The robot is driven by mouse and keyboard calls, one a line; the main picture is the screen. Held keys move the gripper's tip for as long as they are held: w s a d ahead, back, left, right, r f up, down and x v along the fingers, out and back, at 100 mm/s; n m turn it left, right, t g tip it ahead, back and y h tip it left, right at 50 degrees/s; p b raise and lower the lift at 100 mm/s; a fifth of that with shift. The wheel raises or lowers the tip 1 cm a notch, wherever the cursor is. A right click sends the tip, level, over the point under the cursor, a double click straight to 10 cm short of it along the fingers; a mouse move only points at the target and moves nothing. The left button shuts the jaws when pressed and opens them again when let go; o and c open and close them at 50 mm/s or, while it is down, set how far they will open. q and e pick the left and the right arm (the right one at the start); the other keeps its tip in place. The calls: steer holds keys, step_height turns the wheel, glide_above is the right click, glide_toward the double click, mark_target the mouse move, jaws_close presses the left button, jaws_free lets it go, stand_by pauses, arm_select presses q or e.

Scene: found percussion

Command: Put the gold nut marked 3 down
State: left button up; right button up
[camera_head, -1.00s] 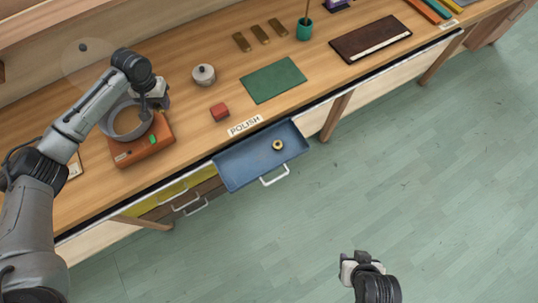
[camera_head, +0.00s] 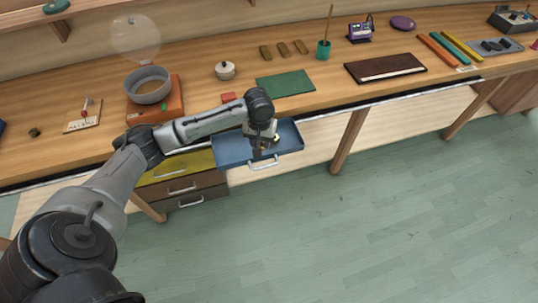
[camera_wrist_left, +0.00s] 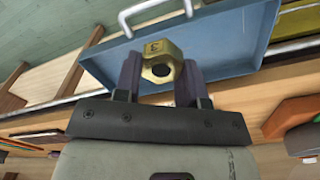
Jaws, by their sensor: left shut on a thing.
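The gold nut marked 3 (camera_wrist_left: 158,62) sits between the two dark fingers of my left gripper (camera_wrist_left: 158,82) in the left wrist view, with the 3 on the face towards the camera. The gripper is shut on it. In the head view my left gripper (camera_head: 260,148) points down over the open blue drawer (camera_head: 232,152), and the nut (camera_head: 275,141) shows only as a small gold spot. The blue drawer tray (camera_wrist_left: 228,40) lies behind the nut in the wrist view. I cannot tell whether the nut touches its floor. My right gripper is out of view.

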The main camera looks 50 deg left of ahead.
arm_select(q)
steer(key=shift+a+f, duration=0.2)
steer(key=shift+f, duration=0.15)
steer(key=b, duration=0.2)
glide_above(240, 147)
step_height(240, 147, down, 6)
steer(key=shift+f, duration=0.1)
steer(key=shift+f+b, duration=0.6)
steer(key=shift+f, duration=1.5)
steer(key=o, duration=1)
steer(key=shift+f, duration=0.1)
step_height(240, 147, up, 12)
steer(key=shift+r+p, duration=0.2)
steer(key=shift+p, duration=0.95)
